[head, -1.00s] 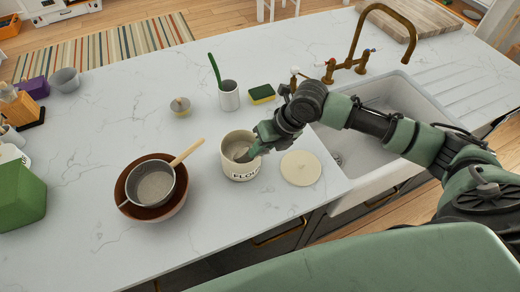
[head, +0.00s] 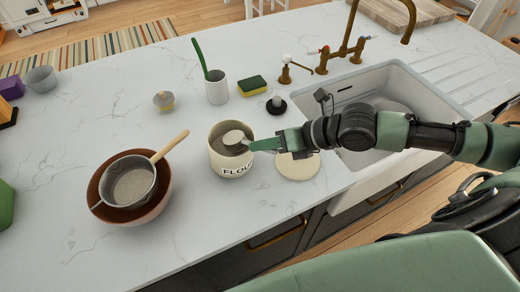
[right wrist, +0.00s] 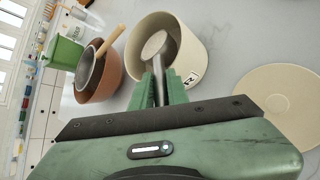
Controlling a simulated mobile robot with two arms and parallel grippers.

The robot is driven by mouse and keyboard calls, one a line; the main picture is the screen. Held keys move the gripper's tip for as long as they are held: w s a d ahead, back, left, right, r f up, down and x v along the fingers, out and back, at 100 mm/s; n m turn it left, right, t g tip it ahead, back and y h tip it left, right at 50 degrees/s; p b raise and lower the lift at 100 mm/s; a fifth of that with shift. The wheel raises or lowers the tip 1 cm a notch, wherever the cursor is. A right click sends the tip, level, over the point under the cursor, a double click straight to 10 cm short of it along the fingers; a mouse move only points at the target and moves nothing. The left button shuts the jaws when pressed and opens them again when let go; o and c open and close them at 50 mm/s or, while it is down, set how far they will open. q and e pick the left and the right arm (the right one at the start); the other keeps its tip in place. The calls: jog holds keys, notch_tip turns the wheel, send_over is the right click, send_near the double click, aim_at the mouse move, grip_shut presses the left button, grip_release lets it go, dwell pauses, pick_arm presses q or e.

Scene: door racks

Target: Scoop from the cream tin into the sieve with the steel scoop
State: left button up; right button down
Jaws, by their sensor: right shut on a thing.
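The cream tin (head: 231,167), marked FLOUR, stands open on the counter; it also shows in the right wrist view (right wrist: 193,63). My right gripper (head: 262,145) is at the tin's right side, shut on the steel scoop (head: 235,138). The scoop's bowl is over the tin's opening in the right wrist view (right wrist: 155,44); whether it holds flour I cannot tell. The sieve (head: 129,184), with a wooden handle, rests on a brown bowl (head: 162,200) left of the tin. Pale material shows inside the sieve. My left gripper is not in view.
The tin's round lid (head: 298,168) lies to its right, beside the sink (head: 400,100). Behind stand a white cup with a green-handled tool (head: 217,88), a sponge (head: 252,86) and a small pot (head: 164,101). Counter between tin and bowl is clear.

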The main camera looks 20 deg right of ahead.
jog(key=shift+s+d+f+t+b, duration=0.1)
jog(key=shift+s+f+t+b, duration=0.2)
jog(key=shift+b, duration=0.5)
jog(key=shift+d+t+y+b, duration=0.2)
jog(key=shift+t+y+b, duration=0.25)
jog(key=shift+b, duration=0.8)
jog(key=shift+s+y+b, duration=0.2)
jog(key=shift+y+b, duration=0.05)
jog(key=shift+b, duration=0.2)
jog(key=r+p, duration=0.3)
jog(key=shift+s+d+r, duration=0.1)
jog(key=shift+s+r, duration=0.15)
jog(key=shift+s, duration=0.1)
jog(key=p, duration=0.2)
jog(key=r+p, duration=0.1)
jog(key=p, duration=0.2)
jog(key=r+t+p, duration=0.1)
jog(key=p, duration=0.1)
jog(key=shift+s+d+r+p, duration=0.2)
jog(key=shift+d+r+p, duration=0.05)
jog(key=shift+p, duration=0.1)
jog(key=shift+y+p, duration=0.3)
jog(key=shift+p, duration=0.35)
jog(key=shift+s+f+p, duration=0.2)
jog(key=shift+s+p, duration=0.05)
jog(key=shift+p, duration=0.4)
